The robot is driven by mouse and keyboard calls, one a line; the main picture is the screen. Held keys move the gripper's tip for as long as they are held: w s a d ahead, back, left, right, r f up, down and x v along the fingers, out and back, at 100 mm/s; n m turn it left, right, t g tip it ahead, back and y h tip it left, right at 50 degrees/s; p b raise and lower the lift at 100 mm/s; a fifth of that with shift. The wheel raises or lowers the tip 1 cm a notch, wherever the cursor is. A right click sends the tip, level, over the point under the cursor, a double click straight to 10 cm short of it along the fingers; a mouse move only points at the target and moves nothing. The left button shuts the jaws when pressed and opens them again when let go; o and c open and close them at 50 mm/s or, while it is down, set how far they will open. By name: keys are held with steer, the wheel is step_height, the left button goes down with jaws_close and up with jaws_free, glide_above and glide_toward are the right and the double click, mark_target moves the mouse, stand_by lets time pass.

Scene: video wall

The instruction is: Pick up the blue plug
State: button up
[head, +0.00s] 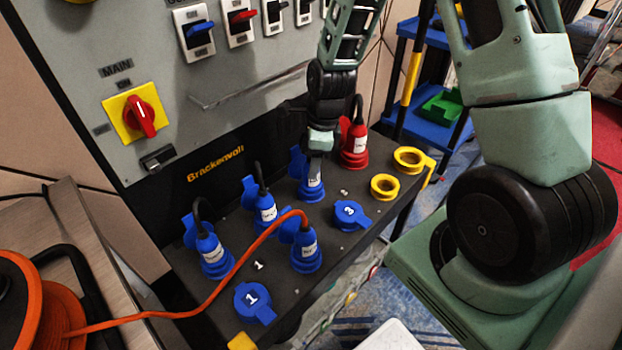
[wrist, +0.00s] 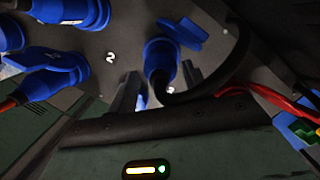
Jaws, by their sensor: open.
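Several blue plugs sit in sockets on a dark panel. One blue plug (head: 312,185) with a white label stands upright directly below my gripper (head: 320,148). In the wrist view, this plug (wrist: 160,58) shows between the two fingers of my gripper (wrist: 160,88), with a black cable curving off to the right. My gripper is open, pointing down at the plug's top. I cannot tell whether the fingers touch it. Other blue plugs stand to the left (head: 265,208), (head: 212,255) and in front (head: 304,248), the front one with an orange cable.
A red plug (head: 354,142) stands just behind right of my gripper. Yellow sockets (head: 385,187) and blue-lidded sockets (head: 350,215) lie nearby. The orange cable (head: 240,262) crosses the panel from a reel (head: 40,310). The switch wall (head: 165,60) rises close behind.

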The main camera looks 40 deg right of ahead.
mark_target(310, 186)
steer(key=f, duration=0.3)
steer(key=shift+w+a+f, duration=0.15)
steer(key=shift+w+a, duration=0.05)
steer(key=shift+a, duration=0.05)
steer(key=c, duration=0.8)
steer(key=shift+c, duration=0.2)
